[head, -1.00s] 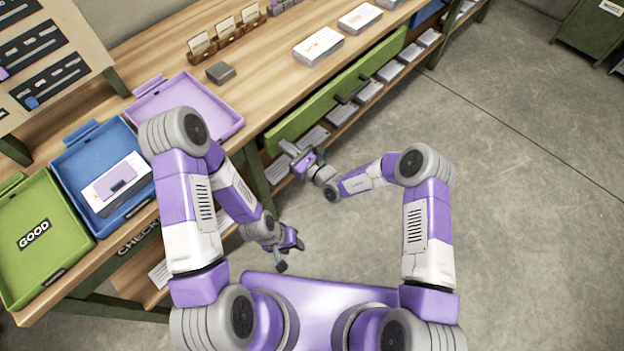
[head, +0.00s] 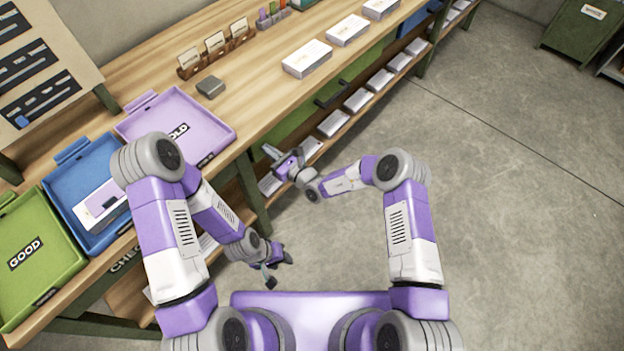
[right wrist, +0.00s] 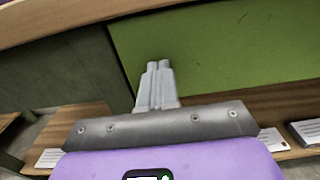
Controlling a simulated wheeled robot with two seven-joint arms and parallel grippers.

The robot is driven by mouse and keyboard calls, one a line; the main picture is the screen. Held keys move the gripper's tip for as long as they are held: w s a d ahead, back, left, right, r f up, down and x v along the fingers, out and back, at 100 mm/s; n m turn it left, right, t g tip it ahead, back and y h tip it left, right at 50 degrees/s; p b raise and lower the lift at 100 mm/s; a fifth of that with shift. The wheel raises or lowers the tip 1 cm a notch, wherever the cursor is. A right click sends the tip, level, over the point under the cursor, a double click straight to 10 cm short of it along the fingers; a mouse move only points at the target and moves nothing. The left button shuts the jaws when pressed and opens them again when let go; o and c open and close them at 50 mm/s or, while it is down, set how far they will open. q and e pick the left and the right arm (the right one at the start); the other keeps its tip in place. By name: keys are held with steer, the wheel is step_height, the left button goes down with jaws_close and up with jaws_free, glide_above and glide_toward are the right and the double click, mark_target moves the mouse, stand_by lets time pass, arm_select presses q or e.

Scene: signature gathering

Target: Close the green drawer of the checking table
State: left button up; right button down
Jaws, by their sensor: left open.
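The green drawer (head: 292,122) is under the tabletop edge of the checking table (head: 253,112). Its front now sits in line with the edge or nearly so; a small gap cannot be ruled out. Its dark handle (head: 333,93) faces the aisle. My right gripper (head: 272,152) is at the drawer's left end. In the right wrist view its fingers (right wrist: 157,85) are together, pointing at the green front (right wrist: 220,50), touching or very close. My left gripper (head: 281,276) is open and empty, low in front of the table, away from the drawer.
Green (head: 45,270), blue (head: 60,190) and purple (head: 215,125) trays line the table's left part. Paper stacks (head: 307,58) and a card holder (head: 215,52) stand on top. A lower shelf holds several paper stacks (head: 334,123). The floor (head: 500,200) at right is clear.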

steer(key=p+v, duration=0.4)
steer(key=v, duration=1)
steer(key=shift+p, duration=0.4)
